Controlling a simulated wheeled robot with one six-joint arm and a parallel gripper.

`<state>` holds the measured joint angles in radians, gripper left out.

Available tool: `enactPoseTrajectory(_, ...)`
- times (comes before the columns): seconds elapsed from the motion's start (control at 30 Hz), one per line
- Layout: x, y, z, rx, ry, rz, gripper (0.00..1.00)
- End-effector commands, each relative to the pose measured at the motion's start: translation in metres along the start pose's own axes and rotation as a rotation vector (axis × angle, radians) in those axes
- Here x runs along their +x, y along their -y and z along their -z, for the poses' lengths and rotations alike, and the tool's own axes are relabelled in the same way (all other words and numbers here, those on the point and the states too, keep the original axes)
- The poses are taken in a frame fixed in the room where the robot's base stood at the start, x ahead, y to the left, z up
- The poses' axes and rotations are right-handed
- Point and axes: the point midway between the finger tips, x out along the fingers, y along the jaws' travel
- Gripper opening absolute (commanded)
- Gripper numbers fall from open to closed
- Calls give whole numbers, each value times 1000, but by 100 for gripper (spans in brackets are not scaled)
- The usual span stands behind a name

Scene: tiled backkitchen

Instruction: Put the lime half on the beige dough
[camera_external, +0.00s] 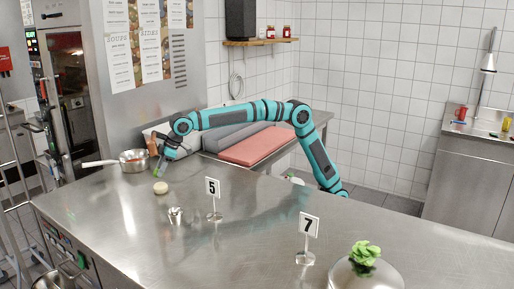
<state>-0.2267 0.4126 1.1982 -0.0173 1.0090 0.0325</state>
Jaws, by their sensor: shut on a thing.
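The beige dough (160,188) is a small pale round lump on the steel counter, left of the number 5 sign. My gripper (160,168) is at the end of the teal arm, pointing down just behind the dough. It is shut on a small green thing, the lime half (158,171), which shows only as a few pixels. The lime half is apart from the dough, a little behind it in the picture. I cannot tell its exact height above the counter.
A saucepan (134,160) with its handle to the left stands just left of my gripper. A small metal cup (175,215), sign 5 (213,188) and sign 7 (308,226) stand nearer. A dome with green leaves (365,272) is front right.

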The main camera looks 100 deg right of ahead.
Motion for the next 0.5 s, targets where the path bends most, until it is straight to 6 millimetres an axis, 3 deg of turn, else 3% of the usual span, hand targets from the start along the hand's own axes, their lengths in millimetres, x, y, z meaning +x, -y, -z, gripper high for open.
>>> enactPoseTrajectory(0.3, 32, 0, -19, 0, 1, 0, 19)
enactPoseTrajectory(0.5, 34, 0, -20, 0, -1, 0, 19)
